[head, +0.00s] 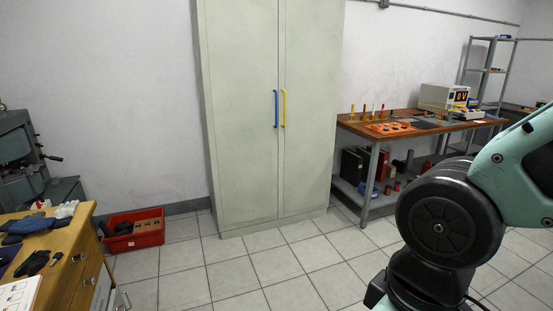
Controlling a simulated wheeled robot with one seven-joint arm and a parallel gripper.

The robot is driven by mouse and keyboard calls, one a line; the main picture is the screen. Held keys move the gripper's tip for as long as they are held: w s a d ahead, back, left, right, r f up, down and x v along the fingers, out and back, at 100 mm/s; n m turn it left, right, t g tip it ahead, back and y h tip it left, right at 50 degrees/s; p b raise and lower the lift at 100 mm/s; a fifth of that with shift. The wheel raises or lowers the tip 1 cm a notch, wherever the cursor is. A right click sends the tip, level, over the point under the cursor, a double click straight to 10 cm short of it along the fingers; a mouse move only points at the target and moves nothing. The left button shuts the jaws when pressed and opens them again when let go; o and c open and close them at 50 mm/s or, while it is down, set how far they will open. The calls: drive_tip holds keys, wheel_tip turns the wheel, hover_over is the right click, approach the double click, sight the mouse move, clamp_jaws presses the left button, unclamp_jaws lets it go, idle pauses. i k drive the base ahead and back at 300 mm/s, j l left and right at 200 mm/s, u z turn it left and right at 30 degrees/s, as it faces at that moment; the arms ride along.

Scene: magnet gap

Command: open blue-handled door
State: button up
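A tall grey-green two-door cabinet (241,160) stands against the back wall. Its left door (240,90) carries a vertical blue handle (276,109) near the middle seam. Its right door (313,90) carries a yellow handle (284,109) close beside the blue one. Both doors look shut. My arm shows at the right edge of the head view, well apart from the cabinet. My gripper is out of view.
A red crate (134,243) sits on the floor left of the cabinet. A wooden workbench (489,126) stands to the right. A wooden drawer desk (67,275) is at the near left. The tiled floor (275,265) before the cabinet is clear.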

sight(237, 39)
drive_tip(key=i+l+z, duration=0.15)
drive_tip(key=i, duration=2)
drive_tip(key=i+l+u, duration=0.1)
drive_tip(key=i+u, duration=0.15)
drive_tip(key=i, duration=0.25)
drive_tip(key=i+l+u, duration=0.25)
drive_tip(key=i, duration=0.2)
drive_tip(key=i+l+u, duration=0.25)
drive_tip(key=i, duration=0.25)
